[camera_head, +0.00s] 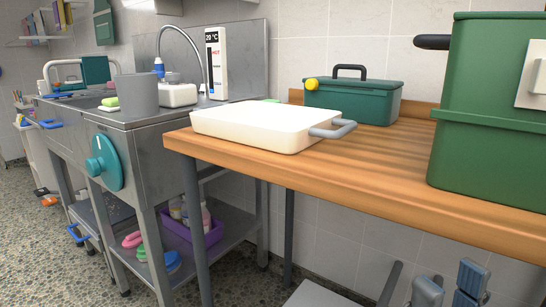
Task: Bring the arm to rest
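My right gripper (449,283) shows at the bottom right, low in front of the wooden table (370,180) and below the level of its top. Its two grey-blue fingers stand apart with a gap between them, and nothing shows between them. The lower part of the gripper is cut off by the picture's edge. My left gripper does not show.
On the table stand a white tray (255,125) with a grey handle, a green toolbox (352,102) and a large green container (485,150) at the right edge. A steel sink unit (150,140) stands left. Bare tabletop lies between tray and container.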

